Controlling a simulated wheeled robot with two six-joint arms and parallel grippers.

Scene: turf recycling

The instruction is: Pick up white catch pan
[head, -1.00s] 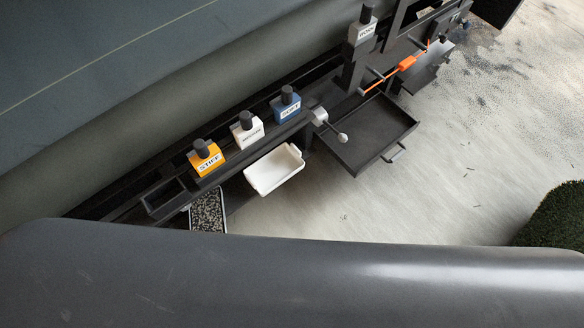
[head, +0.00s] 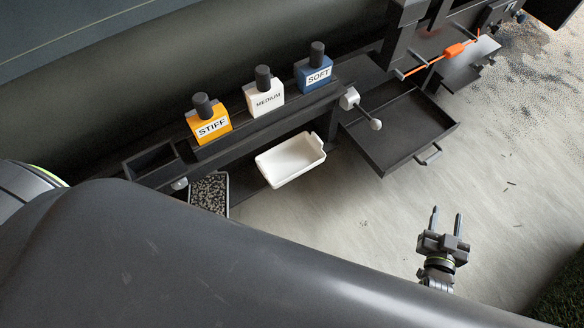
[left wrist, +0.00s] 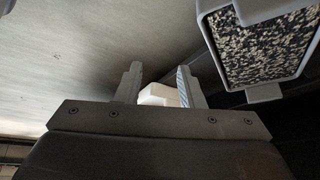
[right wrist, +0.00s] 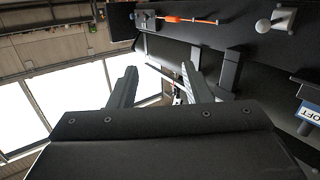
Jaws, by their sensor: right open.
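The white catch pan (head: 291,160) is a shallow, empty-looking tray below the dark rail with the labelled blocks, in the middle of the head view. A white piece of it (left wrist: 160,96) shows between and beyond the fingers in the left wrist view. My left gripper (left wrist: 158,84) has its fingers apart; it is hidden in the head view, and I cannot tell its exact distance from the pan. My right gripper (head: 447,220) is open and empty over the floor, right of and lower than the pan in the picture. It also shows open in the right wrist view (right wrist: 158,84).
A bin of speckled granules (head: 209,192) sits left of the pan. Yellow STIFF (head: 210,122), white MEDIUM (head: 265,94) and blue SOFT (head: 315,70) blocks stand on the rail above. A dark tray (head: 402,128) with a handle is to the right. The floor (head: 350,215) below the pan is clear.

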